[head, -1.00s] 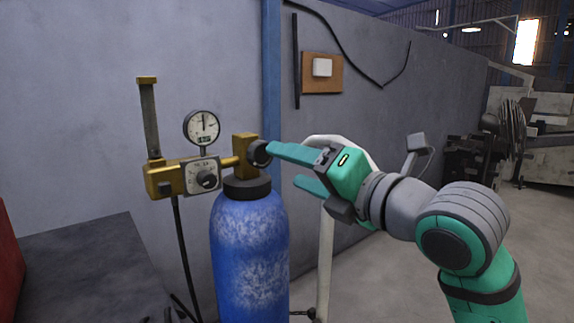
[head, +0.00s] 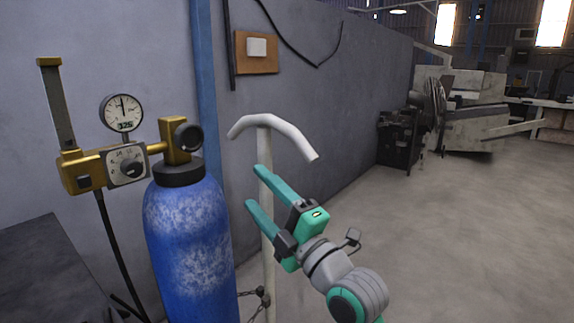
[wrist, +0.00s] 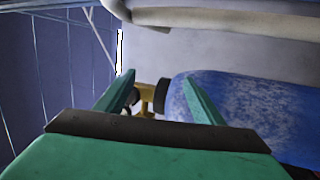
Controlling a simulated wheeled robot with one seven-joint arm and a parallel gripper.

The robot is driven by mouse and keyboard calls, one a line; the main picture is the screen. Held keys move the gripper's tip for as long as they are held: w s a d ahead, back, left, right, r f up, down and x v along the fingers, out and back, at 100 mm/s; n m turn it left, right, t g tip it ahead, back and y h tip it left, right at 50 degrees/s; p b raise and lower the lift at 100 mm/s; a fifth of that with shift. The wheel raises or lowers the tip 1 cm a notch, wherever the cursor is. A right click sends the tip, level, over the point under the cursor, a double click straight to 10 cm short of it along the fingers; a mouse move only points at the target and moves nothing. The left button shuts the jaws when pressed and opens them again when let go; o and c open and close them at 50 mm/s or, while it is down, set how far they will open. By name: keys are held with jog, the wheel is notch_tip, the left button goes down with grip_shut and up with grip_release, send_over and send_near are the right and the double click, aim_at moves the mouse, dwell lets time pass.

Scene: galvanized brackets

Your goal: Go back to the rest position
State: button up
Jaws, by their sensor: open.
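My gripper (head: 256,188) is open and empty, with two teal fingers apart. In the head view it is to the right of the blue gas cylinder (head: 188,240), in front of a white post with a curved handle (head: 275,128). The cylinder stands upright, with a brass valve and its dark round knob (head: 187,138) on top. The gripper looks clear of the knob. In the wrist view the cylinder (wrist: 250,105) lies behind the right finger, and the brass valve (wrist: 148,92) shows between the fingertips (wrist: 160,78).
A brass regulator (head: 85,170) with a round gauge (head: 122,113) is left of the cylinder. A dark surface (head: 45,270) is at lower left. A chain (head: 258,296) hangs by the post. Open floor (head: 450,230) lies to the right, with machinery (head: 460,115) behind.

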jog(key=s+d+f+m+t+h, duration=0.15)
jog(key=f+m+h, duration=0.25)
jog(key=f+m, duration=0.45)
jog(key=w+d+f+m+t+h, duration=0.1)
jog(key=d+f+m+t+h, duration=0.25)
jog(key=f, duration=0.85)
jog(key=s+f+m+g+h, duration=0.2)
jog(key=s+f+m+h, duration=0.6)
jog(key=f, duration=0.8)
jog(key=s+f+m+g, duration=0.1)
jog(key=s+f+m, duration=0.1)
jog(key=s+f, duration=0.5)
jog(key=s+f+m+g, duration=0.1)
jog(key=s+f+m, duration=0.25)
jog(key=s, duration=0.65)
jog(key=s+f+g+y, duration=0.1)
jog(key=s+f+g, duration=0.1)
jog(key=s, duration=1.5)
jog(key=shift+s, duration=0.35)
jog(key=shift+w+d, duration=0.1)
jog(key=shift+d, duration=0.05)
